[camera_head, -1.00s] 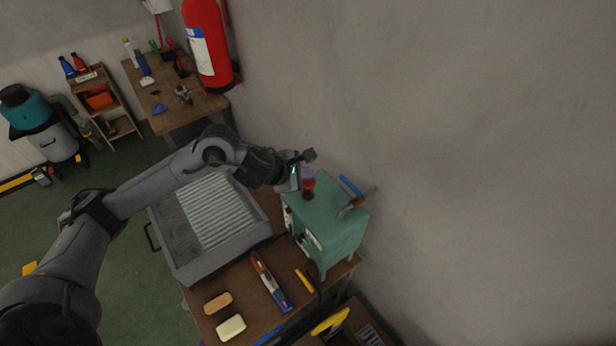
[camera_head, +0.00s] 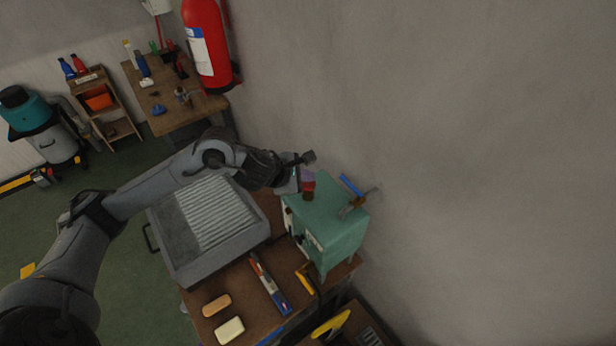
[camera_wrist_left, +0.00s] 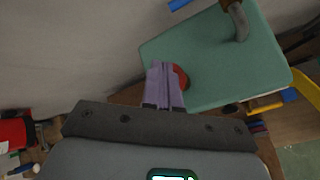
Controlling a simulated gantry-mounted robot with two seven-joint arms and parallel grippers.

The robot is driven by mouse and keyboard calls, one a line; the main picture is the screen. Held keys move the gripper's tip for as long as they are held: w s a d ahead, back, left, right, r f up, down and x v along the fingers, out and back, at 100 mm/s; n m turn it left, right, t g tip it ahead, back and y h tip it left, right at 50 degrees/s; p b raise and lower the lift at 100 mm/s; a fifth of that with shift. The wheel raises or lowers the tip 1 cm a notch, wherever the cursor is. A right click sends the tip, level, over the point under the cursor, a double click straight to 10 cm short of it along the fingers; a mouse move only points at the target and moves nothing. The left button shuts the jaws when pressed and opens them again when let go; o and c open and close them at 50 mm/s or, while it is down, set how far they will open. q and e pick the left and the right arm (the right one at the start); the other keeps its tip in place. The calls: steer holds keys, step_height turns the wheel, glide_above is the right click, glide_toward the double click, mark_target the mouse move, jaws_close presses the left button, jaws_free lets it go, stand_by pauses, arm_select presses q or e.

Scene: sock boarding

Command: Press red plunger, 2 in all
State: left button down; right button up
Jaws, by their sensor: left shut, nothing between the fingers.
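The red plunger (camera_head: 308,187) stands on top of the green box-shaped machine (camera_head: 330,222), near its left edge. My left gripper (camera_head: 307,174) is at the plunger, with its purple fingertips closed together and empty. In the left wrist view the shut fingers (camera_wrist_left: 165,85) cover part of the red plunger (camera_wrist_left: 181,76), which shows just to their right on the green top (camera_wrist_left: 225,60). I cannot tell whether the fingertips touch it. My right gripper is not in view.
A lever with a blue piece (camera_head: 350,186) sits on the machine's back right. A grey ribbed tray (camera_head: 185,270) stands to the left. A brush-like tool (camera_head: 270,284) and two soap-like blocks lie on the bench. The grey wall (camera_head: 480,150) rises close behind the machine.

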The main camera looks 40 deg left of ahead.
mark_target(305, 185)
arm_select(q)
steer(key=shift+f+b, duration=0.35)
steer(key=shift+f, duration=0.05)
steer(key=shift+r, duration=0.2)
stand_by(0.5)
steer(key=shift+r+p, duration=0.8)
steer(key=shift+r, duration=0.15)
steer(key=shift+r+p, duration=0.6)
steer(key=shift+r, duration=0.35)
steer(key=shift+r, duration=0.1)
steer(key=shift+r+p, duration=1.8)
steer(key=shift+r, duration=0.6)
steer(key=shift+d, duration=0.1)
